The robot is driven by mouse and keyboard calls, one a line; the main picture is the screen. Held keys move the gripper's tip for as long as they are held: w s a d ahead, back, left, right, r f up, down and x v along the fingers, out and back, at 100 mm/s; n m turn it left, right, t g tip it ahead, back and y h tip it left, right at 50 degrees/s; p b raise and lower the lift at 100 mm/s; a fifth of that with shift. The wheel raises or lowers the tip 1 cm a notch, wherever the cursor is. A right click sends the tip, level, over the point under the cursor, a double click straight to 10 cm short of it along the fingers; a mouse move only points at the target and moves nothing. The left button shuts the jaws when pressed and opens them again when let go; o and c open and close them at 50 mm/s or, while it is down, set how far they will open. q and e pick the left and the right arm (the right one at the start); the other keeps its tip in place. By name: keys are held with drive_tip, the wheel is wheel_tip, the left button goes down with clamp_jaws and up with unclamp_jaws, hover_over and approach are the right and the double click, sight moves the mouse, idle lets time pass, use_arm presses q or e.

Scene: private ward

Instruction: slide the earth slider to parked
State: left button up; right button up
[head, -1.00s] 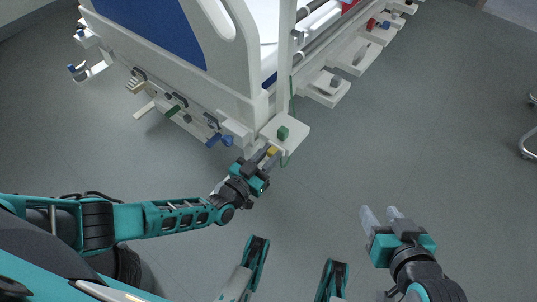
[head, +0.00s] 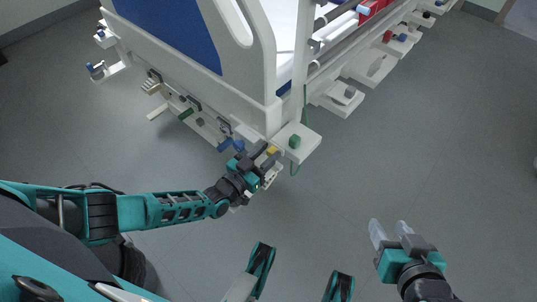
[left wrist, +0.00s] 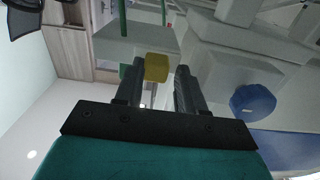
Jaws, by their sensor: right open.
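No label for the earth slider is readable. A yellow knob (head: 272,149) sits by the bed's near corner; it also shows as a yellow block (left wrist: 157,67) in the left wrist view. My left gripper (head: 267,153) is at this knob. In the left wrist view its fingers (left wrist: 159,75) stand apart on either side of the yellow block, with a small gap on the right; grip contact is not clear. A green block (head: 294,141) sits on a white corner plate (head: 309,147) beside it, with a green cord. My right gripper (head: 391,228) is open and empty above the floor, away from the bed.
The white bed end (head: 190,72) carries several coloured fittings along its lower rail, including a blue knob (head: 238,145), also near the fingers in the left wrist view (left wrist: 252,103). More brackets line the bed's right side. The grey floor (head: 440,140) to the right is clear.

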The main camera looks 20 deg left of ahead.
use_arm(q)
drive_tip(key=shift+o, duration=1.3)
